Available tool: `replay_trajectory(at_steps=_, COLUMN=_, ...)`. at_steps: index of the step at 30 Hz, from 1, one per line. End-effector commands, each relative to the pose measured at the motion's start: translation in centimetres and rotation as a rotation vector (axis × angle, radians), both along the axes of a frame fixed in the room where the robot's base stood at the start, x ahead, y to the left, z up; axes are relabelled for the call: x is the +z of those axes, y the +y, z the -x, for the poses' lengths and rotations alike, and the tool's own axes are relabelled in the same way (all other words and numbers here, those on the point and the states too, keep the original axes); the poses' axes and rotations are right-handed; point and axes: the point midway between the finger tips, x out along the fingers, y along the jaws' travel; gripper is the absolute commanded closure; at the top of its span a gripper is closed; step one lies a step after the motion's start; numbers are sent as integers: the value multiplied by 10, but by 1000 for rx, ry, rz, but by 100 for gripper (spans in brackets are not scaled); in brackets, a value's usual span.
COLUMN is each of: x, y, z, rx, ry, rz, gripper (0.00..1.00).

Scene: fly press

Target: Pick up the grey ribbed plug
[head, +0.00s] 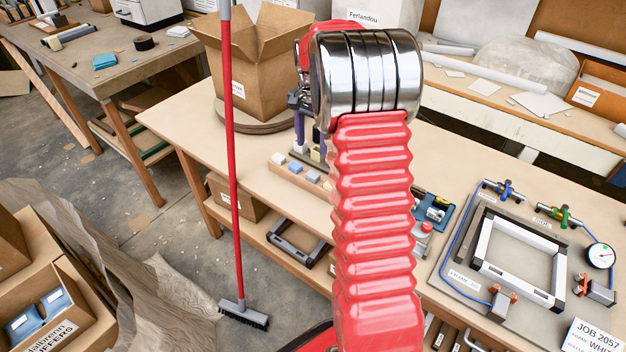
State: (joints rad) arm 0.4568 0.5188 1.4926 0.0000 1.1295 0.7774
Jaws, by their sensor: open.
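I cannot make out a grey ribbed plug in the head view; my arm hides part of the bench. A wooden strip (296,182) on the bench holds several small blocks in white, blue and pale yellow, and its right end is hidden behind my arm. My gripper (308,150) is partly hidden behind my arm's chrome joint. Its purple fingers point down over the bench near the blocks. It is open, and I see nothing held between the fingers.
A red-handled broom (233,150) stands upright left of my arm. An open cardboard box (262,65) sits on a round board at the bench's back left. Right of my arm are a teal device (437,212), a clamping frame (520,255) and a gauge (600,257).

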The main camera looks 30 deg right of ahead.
Motion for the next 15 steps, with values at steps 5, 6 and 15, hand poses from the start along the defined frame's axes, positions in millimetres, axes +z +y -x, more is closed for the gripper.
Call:
replay_trajectory(at_steps=5, x=-29, y=0, z=1, rx=0, ry=4, rz=-2, gripper=47)
replay_trajectory(at_steps=6, x=-35, y=0, z=1, rx=0, ry=4, rz=-2, gripper=47)
replay_trajectory(at_steps=15, x=-66, y=0, z=1, rx=0, ry=1, rz=-1, gripper=47)
